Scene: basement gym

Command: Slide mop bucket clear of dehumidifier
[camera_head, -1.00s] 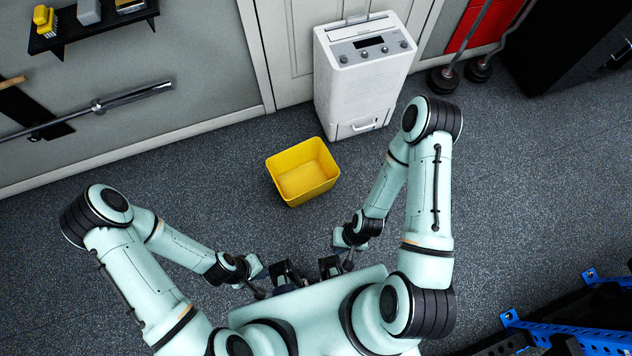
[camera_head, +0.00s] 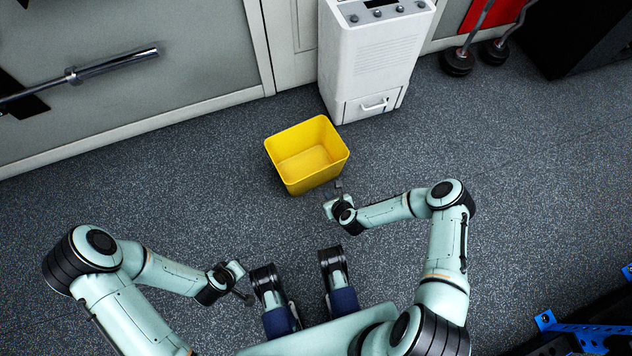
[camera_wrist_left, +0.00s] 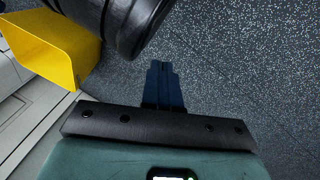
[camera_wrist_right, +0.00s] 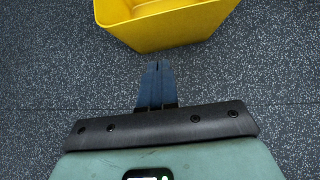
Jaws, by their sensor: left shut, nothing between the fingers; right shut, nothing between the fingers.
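The yellow mop bucket (camera_head: 306,165) stands upright and empty on the floor, in front and to the left of the white dehumidifier (camera_head: 372,60), with a small gap between them in the picture. My right gripper (camera_head: 338,186) is shut and empty, close to the bucket's near right corner. In the right wrist view the bucket (camera_wrist_right: 165,25) lies beyond the closed fingers (camera_wrist_right: 157,70), with floor showing between. My left gripper (camera_head: 248,298) is shut and empty, low over the floor, nearer me. In the left wrist view the bucket (camera_wrist_left: 55,45) is at upper left, apart from the fingers (camera_wrist_left: 161,70).
A wall and white door (camera_head: 290,45) run behind the bucket. A barbell (camera_head: 85,75) is on the wall at left. Dark weights (camera_head: 457,62) stand right of the dehumidifier. A blue metal frame (camera_head: 590,338) is at lower right. Floor around the bucket's left and front is clear.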

